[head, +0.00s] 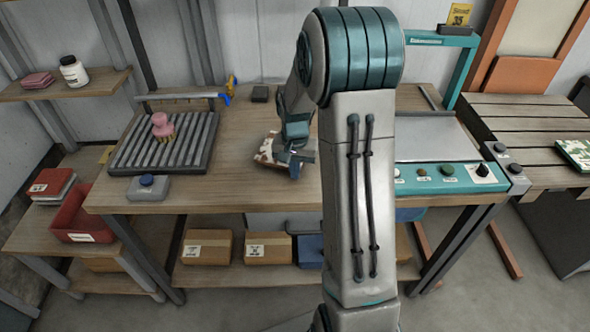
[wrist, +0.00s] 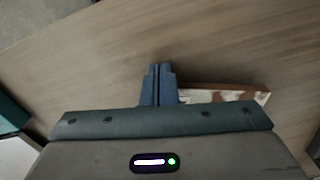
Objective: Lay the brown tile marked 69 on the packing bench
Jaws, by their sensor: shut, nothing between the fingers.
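A brown-and-white patterned tile (head: 267,151) lies on the wooden bench (head: 238,190), partly hidden behind my gripper in the head view. No number can be read on it. My gripper (head: 293,172) is over the bench at the tile's right side. In the wrist view my gripper (wrist: 160,68) has its two blue fingers shut together, with nothing between them. There the tile (wrist: 232,92) shows just right of the fingers, its lower part hidden by the gripper body. I cannot tell whether the fingers touch it.
A teal control panel (head: 440,178) is at right. Beyond it, a slatted table (head: 530,125) holds a green-and-white tile (head: 577,153). The bench's front middle is clear.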

